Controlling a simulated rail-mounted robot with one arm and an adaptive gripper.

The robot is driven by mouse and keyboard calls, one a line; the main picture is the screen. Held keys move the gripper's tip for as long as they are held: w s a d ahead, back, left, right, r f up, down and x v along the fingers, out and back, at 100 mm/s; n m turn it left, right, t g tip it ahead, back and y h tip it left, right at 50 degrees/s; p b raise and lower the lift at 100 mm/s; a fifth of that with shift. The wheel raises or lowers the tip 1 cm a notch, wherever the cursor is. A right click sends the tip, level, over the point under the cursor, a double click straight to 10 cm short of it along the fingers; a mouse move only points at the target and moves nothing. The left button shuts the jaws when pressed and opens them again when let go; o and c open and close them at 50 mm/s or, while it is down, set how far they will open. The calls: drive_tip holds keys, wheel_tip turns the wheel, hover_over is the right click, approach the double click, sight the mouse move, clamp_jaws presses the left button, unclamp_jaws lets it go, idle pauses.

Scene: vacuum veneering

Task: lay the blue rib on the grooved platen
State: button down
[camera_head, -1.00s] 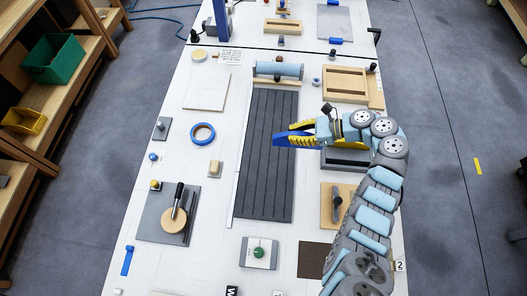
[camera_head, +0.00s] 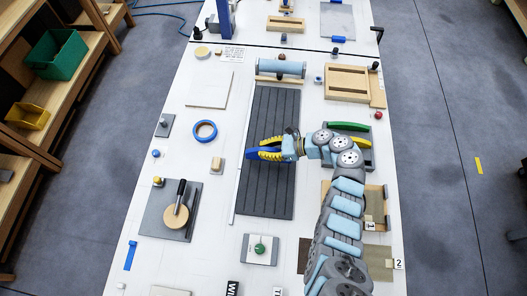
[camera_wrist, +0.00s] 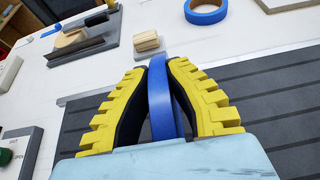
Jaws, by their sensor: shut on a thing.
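The blue rib (camera_head: 257,155) is a curved blue strip. My gripper (camera_head: 265,150) is shut on it, and its yellow ribbed fingers sit on both sides of it. In the wrist view the blue rib (camera_wrist: 160,100) stands on edge between the fingers (camera_wrist: 162,88). The grooved platen (camera_head: 268,198) is a long dark grey panel in the middle of the bench. The rib and gripper are over its middle, near its left edge. It also shows in the wrist view (camera_wrist: 282,105). I cannot tell whether the rib touches it.
A grey tray (camera_head: 363,162) with a green rib (camera_head: 347,126) and a yellow rib (camera_head: 352,141) lies right of the platen. A blue tape ring (camera_head: 205,131) and a small wooden block (camera_head: 216,164) lie left of it. A blue roller (camera_head: 281,68) lies at its far end.

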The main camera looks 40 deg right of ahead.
drive_tip(key=shift+f, duration=0.95)
drive_tip(key=shift+f, duration=0.15)
drive_tip(key=c, duration=1.2)
unclamp_jaws()
drive_tip(key=shift+d, duration=0.1)
drive_tip(key=shift+s+d+r, duration=0.35)
drive_tip(key=shift+s, duration=0.05)
drive_tip(key=b+v, duration=0.1)
drive_tip(key=v, duration=1)
drive_tip(key=shift+a, duration=0.1)
